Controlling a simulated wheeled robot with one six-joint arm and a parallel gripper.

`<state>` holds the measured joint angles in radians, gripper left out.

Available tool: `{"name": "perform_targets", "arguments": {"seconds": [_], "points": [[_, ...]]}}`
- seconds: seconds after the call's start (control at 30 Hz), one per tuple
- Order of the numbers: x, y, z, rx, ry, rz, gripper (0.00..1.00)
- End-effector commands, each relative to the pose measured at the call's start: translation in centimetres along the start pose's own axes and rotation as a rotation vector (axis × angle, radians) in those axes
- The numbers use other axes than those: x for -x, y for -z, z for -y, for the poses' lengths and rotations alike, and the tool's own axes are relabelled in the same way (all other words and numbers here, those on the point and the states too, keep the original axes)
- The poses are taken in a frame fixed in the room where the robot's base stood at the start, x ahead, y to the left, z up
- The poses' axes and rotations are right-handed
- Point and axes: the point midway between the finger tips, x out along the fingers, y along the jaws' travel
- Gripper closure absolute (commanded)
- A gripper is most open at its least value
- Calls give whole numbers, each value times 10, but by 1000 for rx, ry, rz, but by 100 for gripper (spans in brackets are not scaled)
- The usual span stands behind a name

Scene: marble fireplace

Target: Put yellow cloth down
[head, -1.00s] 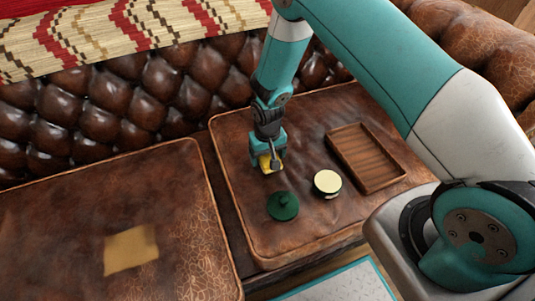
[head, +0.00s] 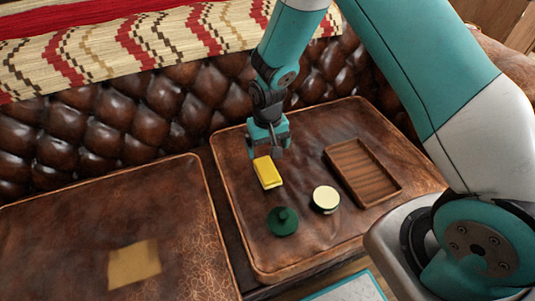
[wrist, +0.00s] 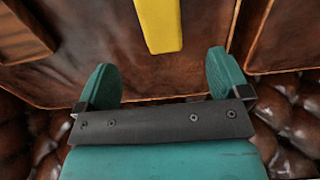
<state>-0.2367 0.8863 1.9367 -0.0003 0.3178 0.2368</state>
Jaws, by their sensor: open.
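The yellow cloth (head: 268,173) is a small folded block lying on the right brown leather cushion. It also shows at the top of the wrist view (wrist: 160,24), beyond the fingertips. My gripper (head: 267,154) is open and empty, a little above and behind the cloth, apart from it. In the wrist view the two teal fingers (wrist: 163,75) stand wide apart with nothing between them.
On the same cushion (head: 232,150) are a dark green lid (head: 283,221), a round container with a cream top (head: 326,198) and a wooden tray (head: 362,172). A tan patch (head: 134,264) lies on the left cushion. The tufted backrest (head: 120,120) rises behind.

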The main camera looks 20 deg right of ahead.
Motion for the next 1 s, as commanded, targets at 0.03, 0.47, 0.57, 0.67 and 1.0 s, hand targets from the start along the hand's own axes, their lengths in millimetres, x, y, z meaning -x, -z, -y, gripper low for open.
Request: {"name": "perform_targets", "arguments": {"seconds": [0.03, 0.47, 0.57, 0.67, 1.0], "points": [[6, 0, 0, 0, 0, 0, 6], [176, -73, 36, 221, 190, -44, 6], [221, -117, 43, 322, 247, -61, 6], [253, -162, 46, 423, 293, -79, 6], [287, -244, 46, 609, 352, -111, 6]]}}
